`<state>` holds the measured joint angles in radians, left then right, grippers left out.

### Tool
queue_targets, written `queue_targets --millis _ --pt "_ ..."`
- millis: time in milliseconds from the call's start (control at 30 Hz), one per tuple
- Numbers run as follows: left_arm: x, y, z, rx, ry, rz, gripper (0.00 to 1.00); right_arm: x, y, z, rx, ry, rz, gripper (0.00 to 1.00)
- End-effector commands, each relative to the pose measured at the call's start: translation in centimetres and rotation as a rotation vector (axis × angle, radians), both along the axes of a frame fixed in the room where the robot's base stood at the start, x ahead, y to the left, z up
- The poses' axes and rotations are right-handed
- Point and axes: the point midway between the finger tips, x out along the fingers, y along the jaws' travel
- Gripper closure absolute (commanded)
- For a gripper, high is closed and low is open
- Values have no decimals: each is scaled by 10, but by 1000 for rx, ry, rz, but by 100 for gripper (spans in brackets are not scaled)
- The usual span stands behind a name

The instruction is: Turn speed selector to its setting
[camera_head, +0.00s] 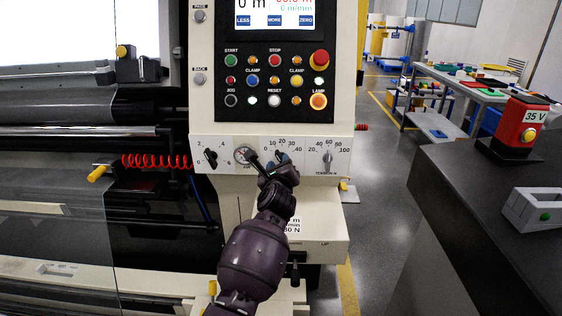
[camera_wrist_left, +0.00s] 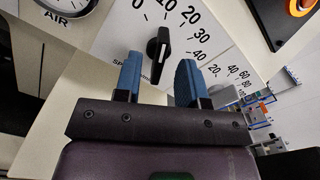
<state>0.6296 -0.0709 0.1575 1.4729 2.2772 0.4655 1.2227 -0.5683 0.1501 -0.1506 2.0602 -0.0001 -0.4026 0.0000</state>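The speed selector is a black knob (camera_wrist_left: 158,52) with a white line, on a pale panel with a scale from 0 to 40. Its line points up in the left wrist view, close to the 10 mark. My left gripper (camera_wrist_left: 160,68) is open, its two blue fingers apart on either side of the knob in that view. I cannot tell whether the fingertips reach past the knob's face. In the head view the left gripper (camera_head: 282,158) is at the 0–40 scale and hides most of the knob. My right gripper is not in view.
An AIR gauge (camera_head: 243,154) is left of the selector, with another black knob (camera_head: 211,155) beyond it. The tension knob (camera_head: 328,158) is to the right. A button panel (camera_head: 275,113) with a red emergency stop (camera_head: 319,59) is above. A dark bench (camera_head: 455,185) stands at right.

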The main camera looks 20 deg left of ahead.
Motion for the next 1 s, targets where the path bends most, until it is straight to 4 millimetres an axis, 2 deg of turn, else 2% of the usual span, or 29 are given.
queue_targets --millis 100,300,667,900,1000 --pt "15 4 -2 1 1 -1 63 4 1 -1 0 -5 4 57" --pt "29 9 -1 2 2 0 63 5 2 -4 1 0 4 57" --pt "32 10 1 1 -1 0 63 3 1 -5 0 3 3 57" --pt "32 9 0 1 -1 0 98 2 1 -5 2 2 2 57" --pt "32 9 0 1 -1 0 100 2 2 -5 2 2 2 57"
